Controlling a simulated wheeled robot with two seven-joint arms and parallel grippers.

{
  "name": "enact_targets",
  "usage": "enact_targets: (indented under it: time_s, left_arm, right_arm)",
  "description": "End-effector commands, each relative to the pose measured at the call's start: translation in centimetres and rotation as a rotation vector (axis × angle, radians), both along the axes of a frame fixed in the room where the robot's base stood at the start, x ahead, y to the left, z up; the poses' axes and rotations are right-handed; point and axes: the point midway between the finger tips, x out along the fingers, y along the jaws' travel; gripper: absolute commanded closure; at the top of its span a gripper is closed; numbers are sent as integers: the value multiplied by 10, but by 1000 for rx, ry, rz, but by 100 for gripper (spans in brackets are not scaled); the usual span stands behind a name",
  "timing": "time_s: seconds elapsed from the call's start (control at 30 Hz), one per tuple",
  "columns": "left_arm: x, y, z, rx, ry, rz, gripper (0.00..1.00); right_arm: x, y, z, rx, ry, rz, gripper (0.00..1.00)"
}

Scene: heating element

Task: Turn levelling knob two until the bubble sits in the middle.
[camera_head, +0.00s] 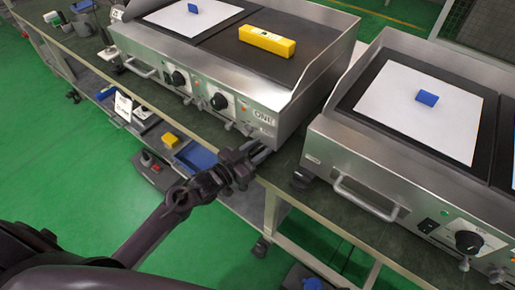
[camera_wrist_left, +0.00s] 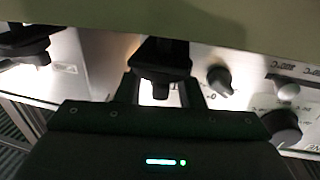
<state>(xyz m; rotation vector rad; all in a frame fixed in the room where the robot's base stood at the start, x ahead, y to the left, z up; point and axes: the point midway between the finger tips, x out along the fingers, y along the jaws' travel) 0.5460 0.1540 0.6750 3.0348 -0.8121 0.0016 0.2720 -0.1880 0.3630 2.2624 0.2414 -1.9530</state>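A yellow spirit level (camera_head: 280,45) lies on the dark plate of the left griddle (camera_head: 130,38). Its vial is too small to read the bubble. My left gripper (camera_head: 262,152) is at the griddle's front right corner, below its front face. In the left wrist view, a black levelling knob (camera_wrist_left: 160,62) shows between and just beyond the two fingers of this gripper (camera_wrist_left: 162,88). The fingers stand apart, one on each side of the knob; I cannot tell whether they touch it. My right gripper is not in view.
A second griddle (camera_head: 350,140) stands to the right, with a black foot (camera_head: 302,177) near its left corner. Control knobs (camera_head: 220,101) sit on the left griddle's front; one also shows in the wrist view (camera_wrist_left: 282,125). The green floor (camera_head: 60,150) in front is open.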

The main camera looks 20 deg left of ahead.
Motion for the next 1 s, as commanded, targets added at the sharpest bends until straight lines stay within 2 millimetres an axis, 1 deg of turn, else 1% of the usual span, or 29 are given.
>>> enact_targets:
  time_s: [0.17, 0.27, 0.33, 0.5, 0.63, 0.77, 1.0]
  left_arm:
    - [-4, 2, -1, 1, 2, 0, 65]
    - [-15, 9, -1, 2, 3, 1, 65]
    - [-26, 15, -1, 2, 4, 0, 65]
    - [-51, 29, -1, 2, 2, 0, 65]
    - [-63, 36, 0, 1, 2, 0, 65]
    - [-67, 39, 0, 0, 0, 0, 65]
    - [-68, 39, 0, 0, 0, 0, 65]
  right_arm:
    - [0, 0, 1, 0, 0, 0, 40]
    - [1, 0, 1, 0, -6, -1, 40]
    - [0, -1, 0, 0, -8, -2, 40]
    - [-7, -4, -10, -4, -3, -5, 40]
    - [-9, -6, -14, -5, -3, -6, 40]
    - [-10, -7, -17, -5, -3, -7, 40]
    - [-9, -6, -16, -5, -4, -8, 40]
